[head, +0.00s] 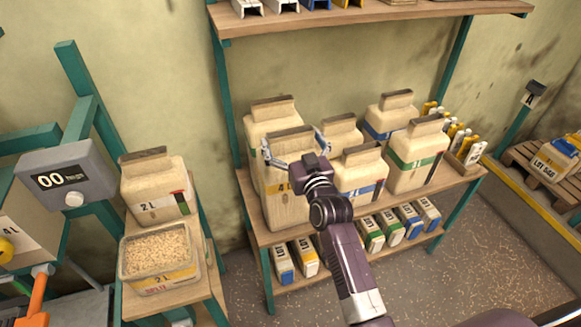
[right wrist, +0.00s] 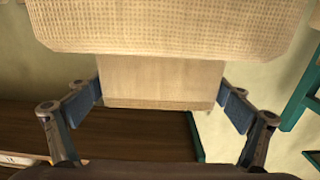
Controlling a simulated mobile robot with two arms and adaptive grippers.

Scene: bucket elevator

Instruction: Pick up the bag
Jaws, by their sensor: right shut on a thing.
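The bag's wide body (right wrist: 165,30) fills the top of that view. My arm hides part of the bag's right side. I cannot tell whether its base touches the shelf. My left gripper is not in view.
Several other bags (head: 415,155) crowd the middle shelf board (head: 262,238) behind and right. Small cartons (head: 305,255) fill the lower shelf. An upper shelf (head: 370,14) hangs above. At left are a scale display (head: 65,180), a 2 L bag (head: 155,190) and a grain tub (head: 158,258).

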